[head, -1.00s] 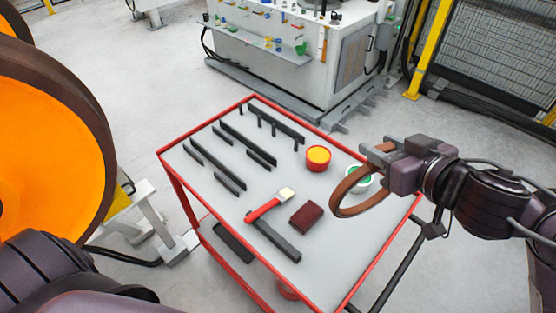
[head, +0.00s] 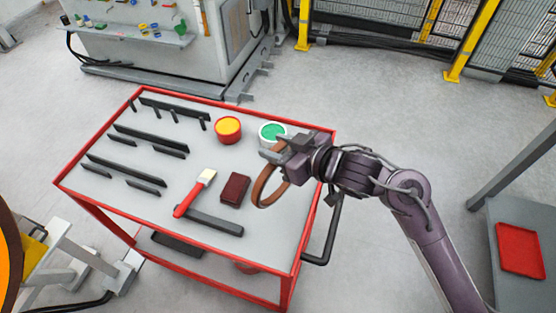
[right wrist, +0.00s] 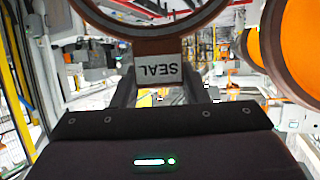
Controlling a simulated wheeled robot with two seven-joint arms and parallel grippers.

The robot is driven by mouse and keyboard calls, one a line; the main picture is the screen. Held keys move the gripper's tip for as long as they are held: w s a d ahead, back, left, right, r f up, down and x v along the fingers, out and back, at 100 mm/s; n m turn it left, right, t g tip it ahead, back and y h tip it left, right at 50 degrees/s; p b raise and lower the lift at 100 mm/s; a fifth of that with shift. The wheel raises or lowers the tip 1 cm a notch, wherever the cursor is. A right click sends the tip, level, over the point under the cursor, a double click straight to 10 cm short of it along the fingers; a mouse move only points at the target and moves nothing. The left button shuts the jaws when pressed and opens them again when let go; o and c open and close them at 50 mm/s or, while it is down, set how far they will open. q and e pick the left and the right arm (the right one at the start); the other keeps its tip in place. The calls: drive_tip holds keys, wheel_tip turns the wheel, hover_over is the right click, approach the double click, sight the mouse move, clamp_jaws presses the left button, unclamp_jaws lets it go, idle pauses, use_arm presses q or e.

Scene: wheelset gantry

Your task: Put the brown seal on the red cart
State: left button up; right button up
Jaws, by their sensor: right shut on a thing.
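The brown seal (head: 262,192) is a ring that hangs tilted from my right gripper (head: 272,154) in the head view. The gripper is shut on its rim. In the right wrist view the seal (right wrist: 120,28) shows with a white tag reading SEAL between the fingers (right wrist: 160,90). The red cart (head: 80,164) has a grey top and red edges. The seal is over the right part of the cart top; I cannot tell whether it touches the surface. My left gripper is not in view.
On the cart are a red tin with yellow top (head: 228,128), a white tin with green top (head: 272,132), a brush (head: 196,192), a dark red block (head: 235,188), a dark bar (head: 212,220) and several black strips (head: 125,168). A red tray (head: 520,250) lies at the right.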

wheel_tip(320, 180, down, 4)
drive_tip(key=shift+w+f, duration=0.1)
drive_tip(key=shift+f, duration=0.1)
drive_tip(key=shift+f, duration=0.25)
drive_tip(key=o, duration=1.1)
drive_tip(key=shift+c, duration=0.2)
